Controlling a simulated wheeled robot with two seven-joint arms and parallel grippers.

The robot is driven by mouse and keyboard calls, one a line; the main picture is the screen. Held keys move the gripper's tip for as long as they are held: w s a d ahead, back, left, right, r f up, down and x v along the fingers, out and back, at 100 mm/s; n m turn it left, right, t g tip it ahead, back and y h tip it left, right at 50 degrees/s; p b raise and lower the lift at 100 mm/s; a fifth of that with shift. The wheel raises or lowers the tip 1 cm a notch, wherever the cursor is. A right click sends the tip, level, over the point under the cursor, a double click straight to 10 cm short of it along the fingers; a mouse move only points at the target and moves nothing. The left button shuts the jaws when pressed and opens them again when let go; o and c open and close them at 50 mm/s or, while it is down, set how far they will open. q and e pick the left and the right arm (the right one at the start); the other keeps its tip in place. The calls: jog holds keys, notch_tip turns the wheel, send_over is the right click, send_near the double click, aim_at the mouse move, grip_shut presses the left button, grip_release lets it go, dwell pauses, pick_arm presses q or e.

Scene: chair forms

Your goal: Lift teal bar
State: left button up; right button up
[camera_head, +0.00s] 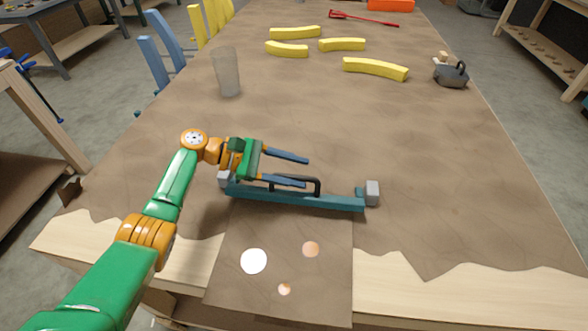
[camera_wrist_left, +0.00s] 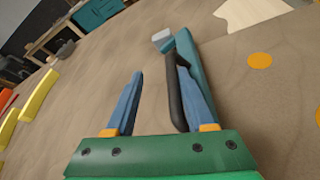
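The teal bar (camera_head: 335,202) lies across the near part of the table, with a grey block at each end and a dark loop handle (camera_head: 317,185) on its far side. My left gripper (camera_head: 307,171) reaches over the bar's left half, open, its blue fingers apart. In the left wrist view, the dark handle (camera_wrist_left: 174,95) shows between the open fingers (camera_wrist_left: 160,72), close beside the right finger. The teal bar (camera_wrist_left: 190,55) shows beyond that finger. Whether the finger touches the handle I cannot tell. My right gripper is not in view.
A translucent cup (camera_head: 227,72) stands at the left. Several yellow curved bars (camera_head: 375,68) lie farther back. A dark kettle-like weight (camera_head: 452,75) stands at the right edge. A brown panel with round spots (camera_head: 325,275) lies in front. The table's (camera_head: 440,170) right middle is clear.

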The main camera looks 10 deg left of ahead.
pick_arm(q)
jog(key=w+b+v, duration=0.1)
jog(key=v, duration=0.6)
jog(key=shift+s+a+b, duration=0.2)
jog(key=shift+s+b, duration=0.15)
jog(key=shift+s, duration=0.1)
jog(key=shift+d, duration=0.15)
